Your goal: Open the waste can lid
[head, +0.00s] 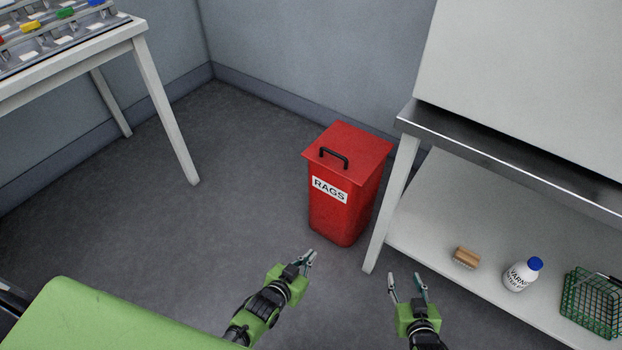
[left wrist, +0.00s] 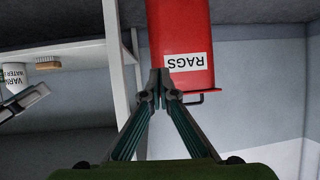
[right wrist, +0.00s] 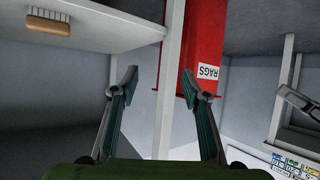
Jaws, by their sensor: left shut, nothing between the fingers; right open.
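The red waste can (head: 341,205) stands on the floor, and its label reads RAGS. Its flat red lid (head: 352,143) is shut and carries a black handle (head: 334,157) near the front edge. My left gripper (head: 310,257) is shut and empty, in front of the can and below lid height in the picture. In the left wrist view the can (left wrist: 178,30) and handle (left wrist: 205,97) appear upside down beyond the fingertips. My right gripper (head: 406,283) is open and empty, to the right of the can near the bench leg. The can (right wrist: 197,40) also shows in the right wrist view.
A metal bench (head: 500,146) stands right of the can, its leg (head: 390,205) close by. Its lower shelf (head: 437,228) holds a brush (head: 466,258), a white bottle (head: 521,275) and a green basket (head: 592,303). A table (head: 75,66) stands at left. The floor left of the can is clear.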

